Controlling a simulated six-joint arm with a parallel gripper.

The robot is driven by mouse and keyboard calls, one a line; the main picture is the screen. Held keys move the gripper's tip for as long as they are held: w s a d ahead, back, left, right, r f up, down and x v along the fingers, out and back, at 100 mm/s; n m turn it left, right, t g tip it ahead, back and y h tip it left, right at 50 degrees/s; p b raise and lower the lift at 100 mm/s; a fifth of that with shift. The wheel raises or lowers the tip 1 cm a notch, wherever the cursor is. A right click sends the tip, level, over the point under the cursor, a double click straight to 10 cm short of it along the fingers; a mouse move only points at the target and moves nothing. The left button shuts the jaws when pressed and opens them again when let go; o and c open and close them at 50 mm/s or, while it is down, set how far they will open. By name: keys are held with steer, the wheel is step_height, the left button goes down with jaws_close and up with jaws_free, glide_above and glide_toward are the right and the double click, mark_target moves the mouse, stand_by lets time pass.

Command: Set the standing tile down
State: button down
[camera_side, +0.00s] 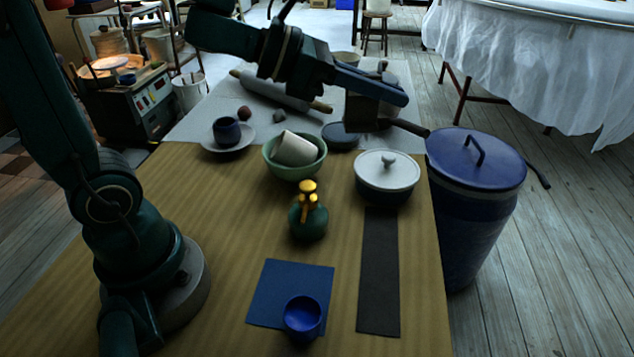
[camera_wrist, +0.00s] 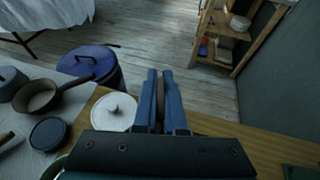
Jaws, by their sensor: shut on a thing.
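The tile is a thin brownish plate. In the wrist view its edge (camera_wrist: 160,95) shows as a narrow upright strip between the two blue fingers. My gripper (camera_wrist: 159,88) is shut on it. In the side view the fingers of my gripper (camera_side: 398,92) reach in from the upper left, and the tile (camera_side: 366,116) hangs below them with one face showing. It appears upright and overlaps the dark pan behind it, so its height above the table is hard to tell. The fingers hide its upper part.
A dark strip (camera_side: 379,270) and a blue cloth (camera_side: 262,292) lie in front. A blue bin (camera_side: 470,210) stands beyond the right edge.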

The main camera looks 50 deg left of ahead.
steer(key=s+d+f+m+g+h, duration=0.2)
steer(key=s+d+f+m+g, duration=0.1)
steer(key=d+f+m+g, duration=0.2)
steer(key=s+d+f+m+g+h, duration=0.1)
steer(key=s+d+f+m+g, duration=0.3)
steer(key=d+f+m+g, duration=0.1)
steer(key=s+d+f+m+g+h, duration=0.2)
steer(key=s+d+f+m+g, duration=0.2)
steer(key=d, duration=0.5)
step_height(320, 180, down, 2)
steer(key=shift+f+m+g+h, duration=0.1)
steer(key=shift+m+g+h, duration=0.2)
steer(key=shift+m+g, duration=0.9)
steer(key=shift+s+f, duration=0.1)
steer(key=shift+f, duration=1.9)
